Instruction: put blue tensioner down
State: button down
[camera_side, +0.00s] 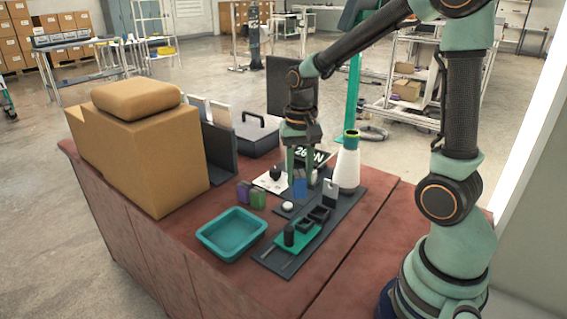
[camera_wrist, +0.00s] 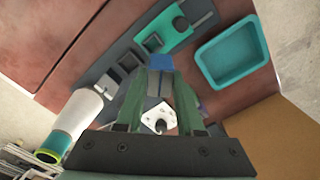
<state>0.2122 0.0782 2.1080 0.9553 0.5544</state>
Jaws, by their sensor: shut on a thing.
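The blue tensioner (camera_side: 299,186) is a small blue block held at the lower end of my gripper (camera_side: 298,173), above the dark base plate (camera_side: 266,258). In the wrist view its blue face (camera_wrist: 160,62) shows between the green fingertips (camera_wrist: 159,84). My gripper is shut on it and points down. I cannot tell whether its underside touches anything. A purple block (camera_side: 243,191) and a green block (camera_side: 258,200) stand on the table left of it.
A teal tray (camera_side: 206,242) lies at the front left. A teal plate (camera_side: 313,231), dark square holders (camera_side: 319,212) and a white puck (camera_side: 287,206) are nearby. A large tan box (camera_side: 150,160) blocks the left.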

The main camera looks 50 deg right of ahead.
jog(key=a+r+n, duration=0.3)
jog(key=a+n, duration=0.4)
jog(key=n, duration=0.1)
jog(key=w+a+r, duration=0.2)
jog(key=w+r, duration=0.1)
jog(key=w, duration=0.3)
jog(key=w+a+r, duration=0.2)
jog(key=w+a, duration=0.1)
jog(key=w, duration=0.2)
send_over(233, 238)
jog(key=shift+n, duration=0.3)
notch_tip(233, 238, down, 20)
jog(key=shift+r, duration=0.25)
jog(key=shift+f, duration=0.1)
jog(key=c, duration=0.5)
grip_release()
jog(key=shift+c, duration=0.2)
